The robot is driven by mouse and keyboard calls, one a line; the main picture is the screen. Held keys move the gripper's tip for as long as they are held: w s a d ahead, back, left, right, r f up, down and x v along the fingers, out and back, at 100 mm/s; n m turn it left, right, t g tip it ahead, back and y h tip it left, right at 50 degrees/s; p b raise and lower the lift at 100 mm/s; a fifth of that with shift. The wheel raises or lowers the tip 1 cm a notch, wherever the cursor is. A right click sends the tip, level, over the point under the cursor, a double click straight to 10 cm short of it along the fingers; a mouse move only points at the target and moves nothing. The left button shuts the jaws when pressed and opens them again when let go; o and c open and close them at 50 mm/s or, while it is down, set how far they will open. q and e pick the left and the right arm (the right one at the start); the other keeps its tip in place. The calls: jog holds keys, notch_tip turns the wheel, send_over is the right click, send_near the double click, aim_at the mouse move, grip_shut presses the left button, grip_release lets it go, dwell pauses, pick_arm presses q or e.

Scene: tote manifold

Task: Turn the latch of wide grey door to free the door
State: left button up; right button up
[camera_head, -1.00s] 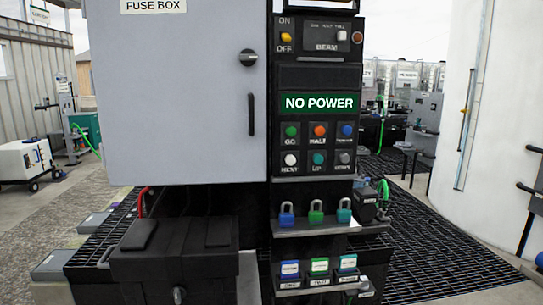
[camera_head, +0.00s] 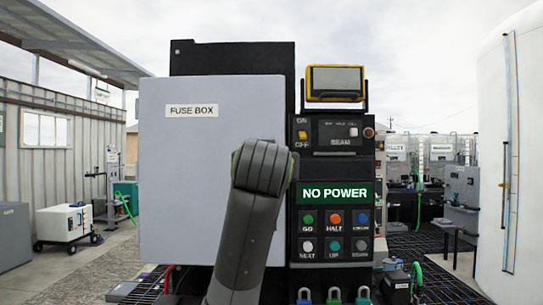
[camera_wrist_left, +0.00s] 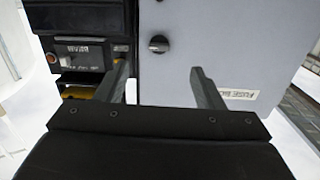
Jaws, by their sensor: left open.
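The wide grey door (camera_head: 190,180) labelled FUSE BOX is shut flat against its box. Its latch, a round dark knob (camera_wrist_left: 159,44), shows in the left wrist view near the door's edge; the wrist picture is turned upside down. The knob's turn angle is hard to read. My left gripper (camera_wrist_left: 160,68) is open, with one finger on each side of the line to the knob; it looks empty and still short of it. In the head view my left arm hides the knob, the door handle and the gripper itself. My right gripper is not in view.
The black control panel (camera_head: 333,238) with its NO POWER display and several buttons stands right beside the door. A yellow-framed unit (camera_head: 335,80) sits on top. Padlocks (camera_head: 333,296) stand below the panel.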

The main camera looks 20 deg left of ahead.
pick_arm(q)
jog(key=shift+r+p+x, duration=0.55)
jog(key=shift+p+x, duration=0.85)
jog(key=shift+x, duration=1.3)
jog(key=shift+r+p+x, duration=0.5)
jog(key=shift+p+x, duration=0.9)
jog(key=shift+x, duration=1.3)
jog(key=shift+r+p+x, duration=0.55)
jog(key=shift+p+x, duration=0.85)
jog(key=shift+x, duration=1.3)
jog(key=c, duration=1)
